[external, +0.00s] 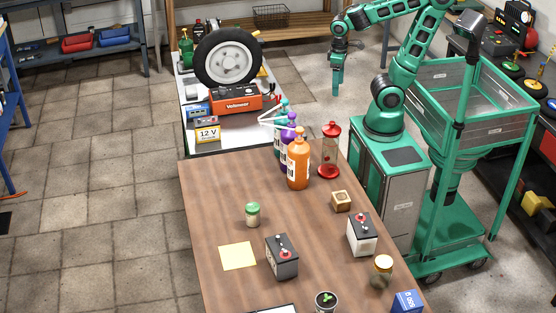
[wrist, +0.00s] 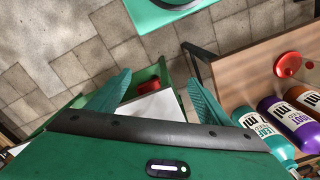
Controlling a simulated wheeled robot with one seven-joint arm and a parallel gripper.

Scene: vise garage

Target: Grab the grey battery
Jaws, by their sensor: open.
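A dark grey battery (external: 282,258) with red and light terminals on top stands on the near half of the brown wooden table (external: 215,210). A second battery (external: 362,236), with a pale body and a dark top, stands to its right. My gripper (external: 337,86) is up in the air beyond the far end of the table, fingers pointing down, well away from both. In the wrist view my gripper's two green fingers (wrist: 157,88) are spread apart with nothing held between them. Neither battery shows in the wrist view.
Orange (external: 298,163) and purple bottles and a red-capped jar (external: 330,150) stand at the table's far end. A yellow sheet (external: 238,255), a green-lidded jar (external: 252,215) and a wooden cube (external: 341,201) are near the batteries. A gold-lidded jar (external: 381,271) stands front right.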

